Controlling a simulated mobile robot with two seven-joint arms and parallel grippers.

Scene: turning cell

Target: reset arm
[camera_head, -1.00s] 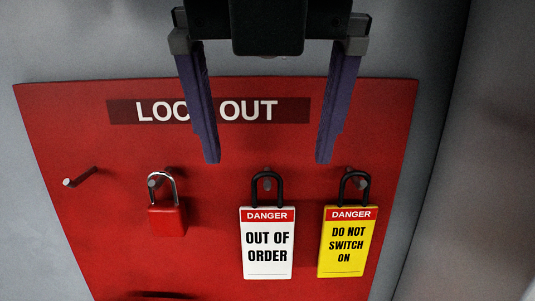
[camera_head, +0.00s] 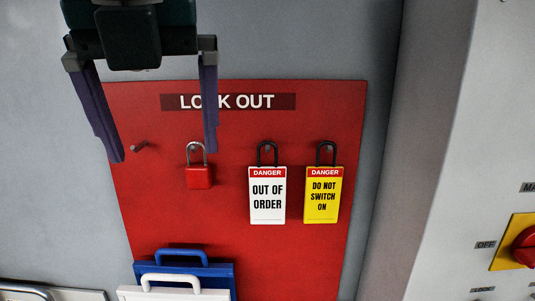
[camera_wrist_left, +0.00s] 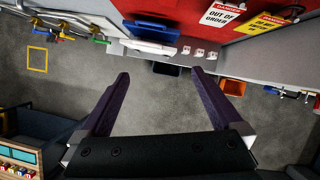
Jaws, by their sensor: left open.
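My left gripper (camera_head: 166,155) is at the upper left of the head view, in front of the red lockout board (camera_head: 300,245). Its two purple fingers are wide apart with nothing between them. In the left wrist view the same gripper (camera_wrist_left: 160,78) is also open and empty, above a grey floor. A white out-of-order tag (camera_head: 267,203) and a yellow do-not-switch-on tag (camera_head: 322,203) hang further right. My right gripper is not in view.
An empty peg (camera_head: 139,146) sticks out of the board close to the left finger. Blue and white handled items (camera_head: 187,273) stand at the board's bottom. A red rotary switch (camera_head: 525,247) on a yellow plate is at the right edge. Open floor (camera_wrist_left: 70,95) shows in the wrist view.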

